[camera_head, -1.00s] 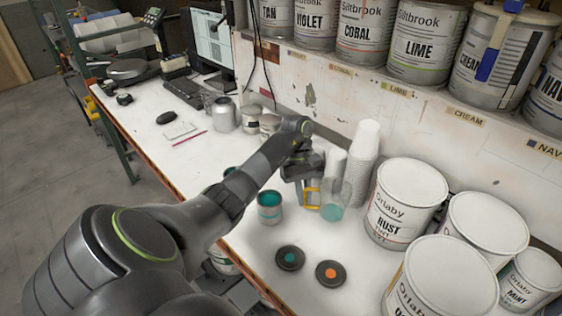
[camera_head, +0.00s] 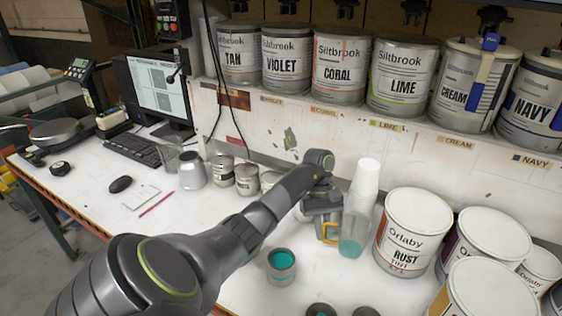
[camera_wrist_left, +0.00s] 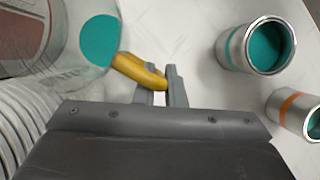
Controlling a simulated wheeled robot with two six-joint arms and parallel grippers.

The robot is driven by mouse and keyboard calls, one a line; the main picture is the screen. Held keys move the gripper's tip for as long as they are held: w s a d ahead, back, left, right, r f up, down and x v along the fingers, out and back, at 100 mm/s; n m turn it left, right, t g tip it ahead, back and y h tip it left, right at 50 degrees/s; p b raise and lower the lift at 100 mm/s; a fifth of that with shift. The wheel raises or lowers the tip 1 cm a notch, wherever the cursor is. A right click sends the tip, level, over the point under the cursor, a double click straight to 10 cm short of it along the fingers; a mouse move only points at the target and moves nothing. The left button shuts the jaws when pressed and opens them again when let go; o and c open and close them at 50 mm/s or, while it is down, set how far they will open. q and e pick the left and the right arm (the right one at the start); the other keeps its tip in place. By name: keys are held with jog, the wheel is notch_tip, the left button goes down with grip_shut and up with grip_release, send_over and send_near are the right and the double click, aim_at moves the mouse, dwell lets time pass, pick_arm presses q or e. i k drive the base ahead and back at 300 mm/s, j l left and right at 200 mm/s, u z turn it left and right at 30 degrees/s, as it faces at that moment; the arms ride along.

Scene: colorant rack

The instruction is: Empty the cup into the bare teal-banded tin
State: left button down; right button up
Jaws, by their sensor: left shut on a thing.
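The clear cup (camera_head: 351,237) has a yellow handle and teal paint in its bottom. My left gripper (camera_head: 326,228) is shut on that handle; the left wrist view shows the handle (camera_wrist_left: 143,72) between the fingers (camera_wrist_left: 161,92). The cup looks upright in the head view, right of the tins. An open tin (camera_head: 281,265) with teal inside stands on the table, left of the cup. The left wrist view shows the teal-banded tin (camera_wrist_left: 255,48), open with teal inside, apart from the cup. An orange-banded tin (camera_wrist_left: 297,113) stands beside it.
Stacked white cups (camera_head: 366,178) stand close behind the held cup. The Rust bucket (camera_head: 412,232) and other buckets crowd the right. Small cans (camera_head: 222,170) and a keyboard (camera_head: 133,150) are at left.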

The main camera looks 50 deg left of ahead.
aim_at(281, 268)
jog(key=k+j+z, duration=0.25)
jog(key=j, duration=0.2)
jog(key=k+j+z, duration=0.1)
jog(key=j+z, duration=0.15)
jog(key=j, duration=0.2)
jog(key=k+j+z, duration=0.25)
jog(key=j, duration=0.15)
jog(key=k+j+z, duration=0.3)
jog(key=i+j, duration=0.05)
jog(key=i, duration=0.05)
